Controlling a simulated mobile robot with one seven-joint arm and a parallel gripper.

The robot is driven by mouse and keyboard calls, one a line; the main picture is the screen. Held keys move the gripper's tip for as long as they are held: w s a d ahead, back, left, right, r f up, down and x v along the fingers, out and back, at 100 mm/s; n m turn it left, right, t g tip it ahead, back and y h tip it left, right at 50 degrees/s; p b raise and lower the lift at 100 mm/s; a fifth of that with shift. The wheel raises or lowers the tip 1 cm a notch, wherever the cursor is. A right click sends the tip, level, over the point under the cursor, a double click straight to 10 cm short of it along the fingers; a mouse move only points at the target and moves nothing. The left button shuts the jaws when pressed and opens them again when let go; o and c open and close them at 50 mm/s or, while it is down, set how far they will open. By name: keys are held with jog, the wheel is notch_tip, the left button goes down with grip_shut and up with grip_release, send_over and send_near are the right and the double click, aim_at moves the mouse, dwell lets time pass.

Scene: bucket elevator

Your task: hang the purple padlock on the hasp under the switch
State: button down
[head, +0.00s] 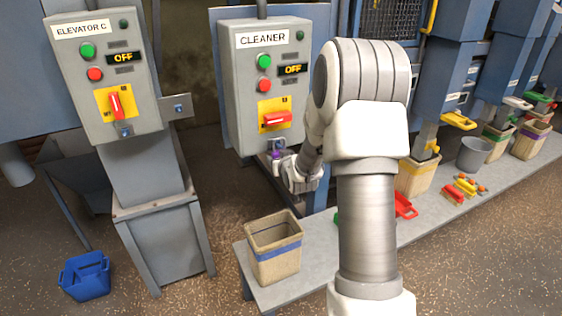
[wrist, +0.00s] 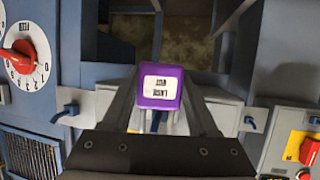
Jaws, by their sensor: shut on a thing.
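The purple padlock (wrist: 160,76), with a white label, is between the two fingers of my gripper (wrist: 162,112) in the wrist view. My gripper is shut on it. In the head view the padlock (head: 276,155) shows small at the lower edge of the CLEANER box (head: 238,85). The red switch (head: 277,118) there has its handle sideways on a yellow plate, and the display reads OFF. The hasp (head: 275,143) is a small grey part under that switch, just above the padlock. I cannot tell whether padlock and hasp touch.
The ELEVATOR C box (head: 92,65) stands to the left, its red handle upright and its display OFF. A grey bench (head: 310,285) carries a beige bucket (head: 274,250), a grey bucket (head: 473,155) and loose coloured pieces. A blue bucket (head: 85,275) is on the floor.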

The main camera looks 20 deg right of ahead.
jog(key=shift+f+b, duration=0.8)
jog(key=shift+b, duration=0.15)
dwell(0.6)
jog(key=shift+c, duration=0.4)
grip_release()
jog(key=s+b, duration=0.2)
jog(key=s, duration=0.8)
jog(key=shift+d+f, duration=0.2)
jog(key=shift+f, duration=0.1)
dwell(0.6)
dwell(0.4)
